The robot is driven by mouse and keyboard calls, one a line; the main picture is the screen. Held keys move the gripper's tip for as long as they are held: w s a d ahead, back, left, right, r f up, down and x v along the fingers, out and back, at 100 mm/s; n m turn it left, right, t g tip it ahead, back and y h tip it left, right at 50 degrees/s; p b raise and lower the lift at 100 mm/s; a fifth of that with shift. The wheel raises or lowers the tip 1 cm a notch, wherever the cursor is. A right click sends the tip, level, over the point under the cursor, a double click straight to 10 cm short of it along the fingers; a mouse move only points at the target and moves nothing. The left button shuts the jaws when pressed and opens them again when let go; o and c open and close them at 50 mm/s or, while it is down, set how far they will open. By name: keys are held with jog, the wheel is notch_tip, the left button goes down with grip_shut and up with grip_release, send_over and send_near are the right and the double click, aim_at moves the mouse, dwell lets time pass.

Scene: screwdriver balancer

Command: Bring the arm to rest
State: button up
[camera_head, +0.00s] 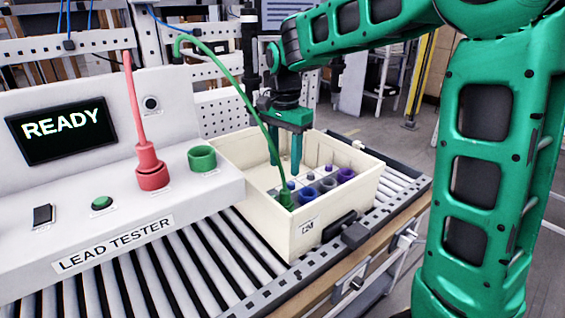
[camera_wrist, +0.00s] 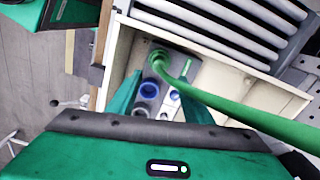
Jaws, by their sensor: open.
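My green arm reaches in from the right, and my gripper (camera_head: 284,168) points down into the cream bin (camera_head: 312,232). Its two fingers are apart with nothing seen between them. In the wrist view the fingers (camera_wrist: 162,100) show on either side of the bin's contents. A green lead's plug (camera_head: 286,198) stands in the bin just in front of the fingers. Its cable (camera_head: 243,90) arches up and to the left, and crosses the right finger in the wrist view (camera_wrist: 215,102). Whether the cable touches a finger I cannot tell.
The lead tester's screen (camera_head: 62,128) reads READY. A red plug (camera_head: 150,168) stands on the tester beside an empty-looking green socket (camera_head: 202,158). Several blue and purple round parts (camera_head: 328,184) sit in the bin. The bin stands on a roller conveyor (camera_head: 190,258).

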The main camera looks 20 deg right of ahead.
jog(key=shift+n+h, duration=0.3)
jog(key=shift+n, duration=0.4)
jog(key=s+d, duration=0.3)
jog(key=d, duration=0.1)
jog(key=s+d, duration=0.4)
jog(key=shift+s+r, duration=0.1)
jog(key=shift+s, duration=0.1)
jog(key=s+d+f+n, duration=0.2)
jog(key=s+d+f, duration=0.1)
jog(key=s, duration=0.9)
jog(key=s+d+f+n, duration=0.2)
jog(key=s+d, duration=0.4)
jog(key=s, duration=0.6)
jog(key=shift+d+f+y, duration=0.2)
jog(key=shift+f+y, duration=0.2)
jog(key=shift+f, duration=0.15)
jog(key=shift+w+f, duration=0.25)
jog(key=shift+w, duration=0.4)
